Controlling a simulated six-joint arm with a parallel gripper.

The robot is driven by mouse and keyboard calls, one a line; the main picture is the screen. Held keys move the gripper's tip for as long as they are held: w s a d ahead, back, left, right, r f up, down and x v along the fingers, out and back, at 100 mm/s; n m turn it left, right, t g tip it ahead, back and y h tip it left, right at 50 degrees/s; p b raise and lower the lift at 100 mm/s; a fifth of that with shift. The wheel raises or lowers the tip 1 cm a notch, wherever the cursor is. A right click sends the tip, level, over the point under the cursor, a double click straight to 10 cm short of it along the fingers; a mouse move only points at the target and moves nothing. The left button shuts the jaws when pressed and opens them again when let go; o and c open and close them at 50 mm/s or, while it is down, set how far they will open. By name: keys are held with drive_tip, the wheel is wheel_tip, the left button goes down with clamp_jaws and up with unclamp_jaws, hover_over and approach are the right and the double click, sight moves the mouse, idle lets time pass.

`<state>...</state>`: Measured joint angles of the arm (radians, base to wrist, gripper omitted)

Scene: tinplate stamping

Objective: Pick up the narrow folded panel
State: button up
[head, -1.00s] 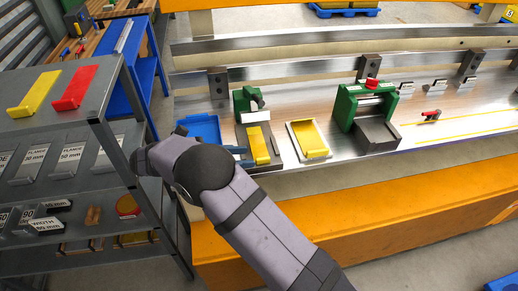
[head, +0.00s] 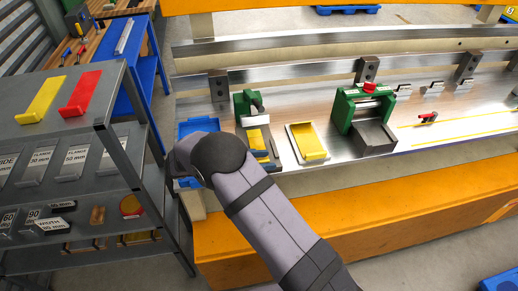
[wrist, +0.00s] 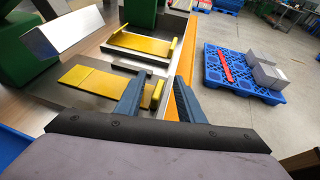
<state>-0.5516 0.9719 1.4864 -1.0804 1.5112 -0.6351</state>
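The narrow folded panel (head: 255,138) is yellow and lies on a metal block in front of a green bench tool, partly hidden by my gripper in the head view. In the wrist view the panel (wrist: 90,84) lies flat with an upturned lip at its right end. My gripper (wrist: 158,84) is open, with one blue-grey finger on each side of the lip. I cannot tell whether either finger touches it. A wider yellow folded panel (head: 310,141) lies in a pale tray just to the right; it also shows in the wrist view (wrist: 140,43).
A green press (head: 360,110) with a grey block stands further right on the bench. A blue tray (head: 198,126) is at the left. A grey shelf (head: 85,140) holds yellow and red sample panels on top. An orange beam (head: 350,220) runs along the bench front.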

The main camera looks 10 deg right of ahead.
clamp_jaws()
idle(0.5)
drive_tip(key=shift+s+r+b, duration=0.1)
drive_tip(key=shift+r+b, duration=0.4)
drive_tip(key=shift+r, duration=0.35)
drive_tip(key=shift+a+r+b, duration=0.35)
drive_tip(key=shift+r+b, duration=0.15)
drive_tip(key=shift+r, duration=0.3)
drive_tip(key=s+a+b, duration=0.1)
drive_tip(key=a, duration=0.4)
drive_tip(key=s+a+b, duration=0.1)
drive_tip(key=a, duration=0.3)
drive_tip(key=a+b, duration=0.1)
drive_tip(key=a, duration=0.4)
drive_tip(key=shift+s+a+b, duration=0.35)
drive_tip(key=shift+s+b, duration=0.05)
drive_tip(key=shift+s+a+r, duration=0.1)
drive_tip(key=shift+s+a, duration=0.05)
drive_tip(key=shift+a, duration=0.45)
drive_tip(key=shift+s+a, duration=0.1)
drive_tip(key=shift+a, duration=0.45)
